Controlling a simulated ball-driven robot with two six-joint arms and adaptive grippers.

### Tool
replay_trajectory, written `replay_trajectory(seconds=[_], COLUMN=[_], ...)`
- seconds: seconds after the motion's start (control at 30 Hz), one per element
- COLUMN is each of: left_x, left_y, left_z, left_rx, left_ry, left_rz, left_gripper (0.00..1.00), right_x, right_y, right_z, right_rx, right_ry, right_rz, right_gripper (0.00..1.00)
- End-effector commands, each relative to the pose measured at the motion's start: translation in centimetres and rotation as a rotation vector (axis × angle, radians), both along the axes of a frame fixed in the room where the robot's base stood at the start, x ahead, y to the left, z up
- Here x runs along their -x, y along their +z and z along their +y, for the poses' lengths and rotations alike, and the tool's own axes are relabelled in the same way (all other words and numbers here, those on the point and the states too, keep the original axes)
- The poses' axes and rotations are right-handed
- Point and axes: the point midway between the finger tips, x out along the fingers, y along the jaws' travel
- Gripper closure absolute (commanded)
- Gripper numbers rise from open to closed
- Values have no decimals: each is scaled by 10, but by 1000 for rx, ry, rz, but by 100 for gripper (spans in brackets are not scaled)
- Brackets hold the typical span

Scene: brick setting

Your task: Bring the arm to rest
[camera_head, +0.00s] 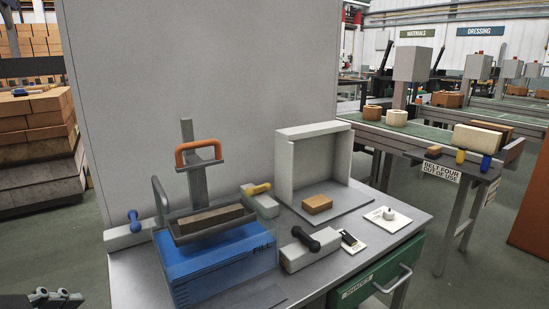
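Part of my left gripper (48,298) shows at the bottom left corner, dark with pale rounded joints. It is cut off by the picture's edge, so its opening is hidden. It is left of the grey bench (130,285), apart from everything on it. I see nothing held in the part that shows. My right arm and gripper are not in view.
On the bench stand a blue box (215,265) bearing a tray with a brown brick (208,219), an orange-handled upright (198,150), grey blocks with levers, an open grey booth (312,165) and an orange brick (317,204). A green drawer (375,285) is at front right.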

Motion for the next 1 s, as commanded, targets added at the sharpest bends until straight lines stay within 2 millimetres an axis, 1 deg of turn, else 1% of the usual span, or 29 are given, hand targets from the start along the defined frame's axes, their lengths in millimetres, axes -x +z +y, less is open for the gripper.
replay_trajectory(seconds=[0.03,0.07,0.2,0.37,0.4,0.53,0.57,0.6,0.67,0.7,0.77,0.8,0.87,0.9,0.97,1.0], left_x=[14,22,65,118,113,103,102,102,101,102,105,109,119,128,146,161], left_y=[-11,-17,-41,-61,-80,-135,-148,-166,-194,-215,-249,-274,-315,-343,-386,-413], left_z=[2,3,10,17,18,23,24,25,28,30,33,35,38,41,44,46], left_rx=[40,64,165,243,241,235,234,232,231,229,226,225,221,218,215,213], left_ry=[65,109,338,630,631,634,636,638,642,645,650,654,659,664,671,676], left_rz=[64,103,280,460,465,480,485,491,500,507,518,527,543,553,572,584], left_gripper=[62,62,62,62,62,62,62,62,62,62,62,62,62,62,62,62], right_x=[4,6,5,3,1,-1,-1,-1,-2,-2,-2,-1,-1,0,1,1], right_y=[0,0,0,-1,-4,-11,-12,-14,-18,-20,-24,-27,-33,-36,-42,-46], right_z=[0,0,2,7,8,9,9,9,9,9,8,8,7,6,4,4], right_rx=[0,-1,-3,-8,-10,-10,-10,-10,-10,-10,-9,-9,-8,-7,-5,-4], right_ry=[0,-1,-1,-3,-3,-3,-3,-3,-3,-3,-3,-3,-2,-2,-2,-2], right_rz=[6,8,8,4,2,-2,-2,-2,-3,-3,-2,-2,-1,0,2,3], right_gripper=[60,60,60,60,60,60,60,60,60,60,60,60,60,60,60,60])
